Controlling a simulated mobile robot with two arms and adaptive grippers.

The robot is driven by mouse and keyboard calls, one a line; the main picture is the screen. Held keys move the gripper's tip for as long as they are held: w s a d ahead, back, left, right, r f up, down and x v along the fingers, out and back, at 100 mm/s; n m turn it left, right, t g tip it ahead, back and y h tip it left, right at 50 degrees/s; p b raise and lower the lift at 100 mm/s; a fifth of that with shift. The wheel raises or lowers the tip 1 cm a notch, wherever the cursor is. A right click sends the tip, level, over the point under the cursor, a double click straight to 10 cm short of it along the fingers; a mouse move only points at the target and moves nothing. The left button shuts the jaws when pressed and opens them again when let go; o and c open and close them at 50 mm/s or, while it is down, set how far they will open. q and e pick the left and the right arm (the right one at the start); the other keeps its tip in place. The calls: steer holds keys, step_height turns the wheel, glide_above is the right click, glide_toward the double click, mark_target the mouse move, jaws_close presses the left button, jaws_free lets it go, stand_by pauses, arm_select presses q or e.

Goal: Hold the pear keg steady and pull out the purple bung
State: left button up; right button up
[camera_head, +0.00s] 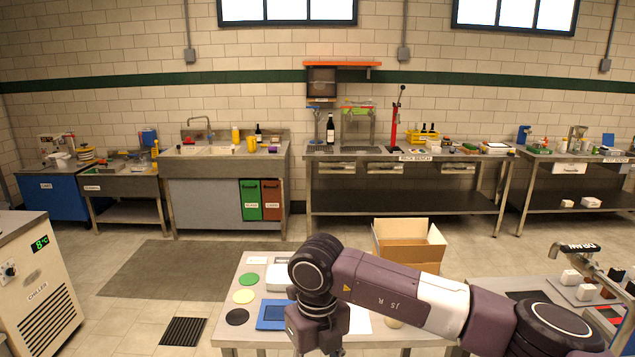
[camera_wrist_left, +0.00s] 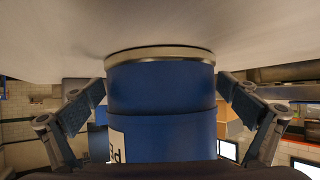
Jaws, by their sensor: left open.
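A blue keg (camera_wrist_left: 160,140) with a pale metal rim and a partly seen white label (camera_wrist_left: 116,146) fills the middle of the left wrist view. The label's letters are only partly readable. My left gripper (camera_wrist_left: 160,88) is open, with one finger on each side of the keg; I cannot tell whether they touch it. My right gripper (camera_head: 320,338) is low in the head view, over the near table, with its fingertips hidden or cut off. I cannot make out a purple bung on the keg. The keg does not show clearly in the head view.
The near table (camera_head: 240,332) carries coloured discs, a blue-framed pad (camera_head: 273,315) and a white device. An open cardboard box (camera_head: 408,256) stands behind it. A side table (camera_head: 490,290) is at right, a chiller (camera_head: 38,290) at left. Floor at left is mostly clear.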

arm_select(q)
jaws_close()
stand_by(0.8)
steer(key=c, duration=2.7)
jaws_free()
steer(key=o, duration=1.5)
steer(key=shift+o, duration=0.2)
steer(key=shift+c, duration=0.5)
